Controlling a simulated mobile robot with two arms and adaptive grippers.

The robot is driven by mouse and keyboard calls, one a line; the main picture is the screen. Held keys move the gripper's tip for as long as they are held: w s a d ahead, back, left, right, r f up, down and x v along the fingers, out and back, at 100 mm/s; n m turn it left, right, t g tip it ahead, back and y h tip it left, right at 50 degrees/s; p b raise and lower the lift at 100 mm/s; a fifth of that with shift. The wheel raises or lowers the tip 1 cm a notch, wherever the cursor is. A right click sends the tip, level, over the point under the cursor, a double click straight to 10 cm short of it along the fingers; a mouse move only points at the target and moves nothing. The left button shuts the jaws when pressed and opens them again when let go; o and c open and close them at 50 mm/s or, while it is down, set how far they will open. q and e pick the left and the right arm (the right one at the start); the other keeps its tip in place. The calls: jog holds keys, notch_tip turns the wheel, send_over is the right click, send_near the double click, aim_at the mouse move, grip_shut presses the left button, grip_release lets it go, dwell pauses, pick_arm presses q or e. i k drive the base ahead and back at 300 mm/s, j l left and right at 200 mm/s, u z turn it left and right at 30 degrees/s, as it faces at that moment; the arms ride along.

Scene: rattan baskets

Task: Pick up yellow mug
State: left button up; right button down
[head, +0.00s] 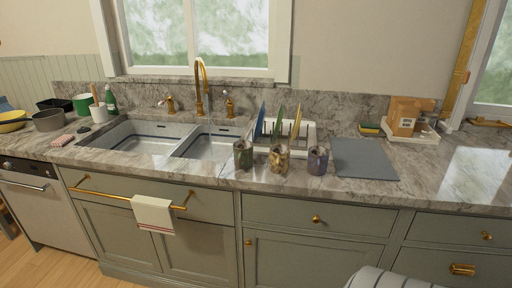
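Three mugs stand in a row on the marble counter, right of the sink. The middle one is a mottled yellowish mug (279,159), which best fits the yellow mug. A dark green mug (243,154) is to its left, and a dark grey-purple mug (317,160) is to its right. The three stand apart with small gaps. Neither of my grippers is in view.
A dish rack (302,135) with plates stands behind the mugs. A double sink (140,136) with a gold faucet (200,85) is to the left. A flat grey mat (363,158) lies right of the mugs.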

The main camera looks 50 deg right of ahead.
aim_at(279, 155)
jog(key=z, duration=1.8)
jog(key=i+l+u, duration=0.2)
jog(key=i, duration=0.3)
jog(key=i+l+u, duration=0.2)
jog(key=i, duration=0.25)
jog(key=l, duration=0.1)
